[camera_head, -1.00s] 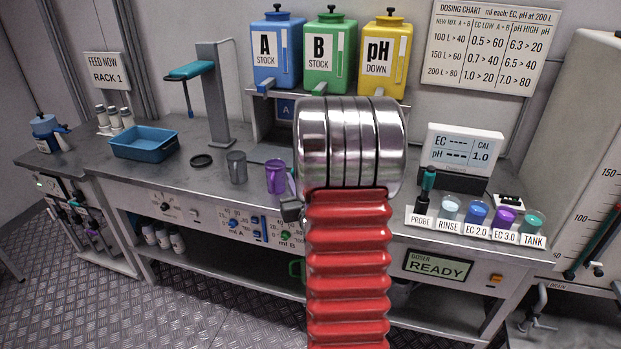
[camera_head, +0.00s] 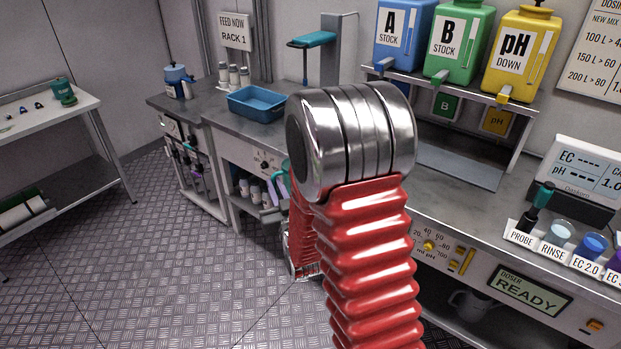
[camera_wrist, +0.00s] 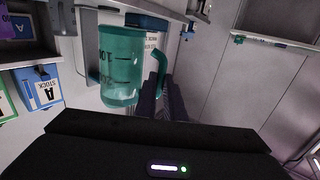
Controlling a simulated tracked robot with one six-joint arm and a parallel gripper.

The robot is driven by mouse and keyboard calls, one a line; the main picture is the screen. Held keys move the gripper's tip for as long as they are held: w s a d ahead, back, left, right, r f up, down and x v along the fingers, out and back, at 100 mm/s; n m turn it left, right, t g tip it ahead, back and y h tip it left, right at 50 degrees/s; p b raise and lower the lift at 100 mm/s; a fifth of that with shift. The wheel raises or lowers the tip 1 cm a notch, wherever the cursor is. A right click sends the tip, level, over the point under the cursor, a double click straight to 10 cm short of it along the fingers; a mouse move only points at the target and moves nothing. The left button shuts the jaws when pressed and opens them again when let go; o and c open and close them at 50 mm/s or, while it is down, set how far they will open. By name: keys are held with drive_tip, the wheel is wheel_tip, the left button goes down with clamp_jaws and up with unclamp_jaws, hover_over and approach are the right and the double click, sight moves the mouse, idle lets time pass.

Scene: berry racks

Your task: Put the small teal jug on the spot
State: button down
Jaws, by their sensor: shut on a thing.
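The small teal jug (camera_wrist: 121,66), clear with dark volume marks, shows large in the wrist view. Its curved handle is at its right side, where the dark fingers of my gripper (camera_wrist: 168,98) are shut on it. In the head view a sliver of the teal jug (camera_head: 278,171) shows left of my red arm, which hides most of it and most of my gripper. I cannot make out a marked spot in the current frames.
Another teal vessel (camera_head: 62,92) stands on a side table at left. Stock jugs and a probe rack (camera_head: 556,242) line the right. The floor between the tables is clear.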

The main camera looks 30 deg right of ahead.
drive_tip(key=a+n+y, duration=0.2)
drive_tip(key=a+y, duration=0.1)
drive_tip(key=a, duration=0.8)
drive_tip(key=shift+w+f, duration=0.25)
drive_tip(key=shift+f, duration=0.1)
